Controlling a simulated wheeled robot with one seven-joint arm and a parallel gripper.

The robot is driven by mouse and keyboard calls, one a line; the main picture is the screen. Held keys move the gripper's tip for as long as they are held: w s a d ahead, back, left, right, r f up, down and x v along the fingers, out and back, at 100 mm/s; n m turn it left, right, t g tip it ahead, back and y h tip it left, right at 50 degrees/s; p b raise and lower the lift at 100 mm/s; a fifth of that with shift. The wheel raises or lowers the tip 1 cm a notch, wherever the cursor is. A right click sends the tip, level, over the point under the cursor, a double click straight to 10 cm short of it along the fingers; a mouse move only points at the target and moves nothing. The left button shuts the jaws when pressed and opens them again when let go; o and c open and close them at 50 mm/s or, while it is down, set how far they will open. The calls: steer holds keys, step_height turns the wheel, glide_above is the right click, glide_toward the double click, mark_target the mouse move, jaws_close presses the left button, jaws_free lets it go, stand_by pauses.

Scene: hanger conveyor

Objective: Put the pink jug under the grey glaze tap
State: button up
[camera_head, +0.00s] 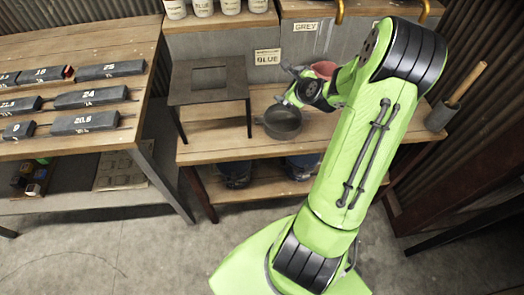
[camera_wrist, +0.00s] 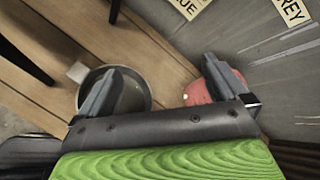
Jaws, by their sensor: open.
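The pink jug (camera_head: 325,67) stands at the back of the wooden bench, partly hidden by my gripper and arm. In the wrist view the jug (camera_wrist: 232,84) shows behind and beside the right finger, which covers part of it. My gripper (camera_head: 285,85) is open over the bench, just left of the jug. Its fingers also show spread apart in the wrist view (camera_wrist: 161,66), with nothing visible held between them. The GREY label (camera_head: 306,26) is on the back panel, with a yellow-orange tap (camera_head: 339,10) to its upper right.
A dark grey pot (camera_head: 283,122) stands in front of my gripper, behind the left finger in the wrist view (camera_wrist: 132,92). A container with a wooden handle (camera_head: 440,115) is at right.

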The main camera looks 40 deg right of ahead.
steer(key=s+a+r+n+g+y, duration=0.1)
steer(key=s+a+r+n+g, duration=0.1)
steer(key=a+r+n, duration=0.5)
steer(key=s+a+r+n+g+y, duration=0.1)
steer(key=s+a+r+n, duration=0.15)
steer(key=a+n, duration=0.8)
steer(key=s+a+r+n+g, duration=0.1)
steer(key=s+a+r+n, duration=0.1)
steer(key=s+a+n, duration=0.3)
steer(key=s+a+r+n+g+y, duration=0.1)
steer(key=s+a+n, duration=0.5)
steer(key=s, duration=0.8)
steer(key=shift+s+r+n, duration=0.15)
steer(key=shift+r+n, duration=0.55)
steer(key=shift+n, duration=0.35)
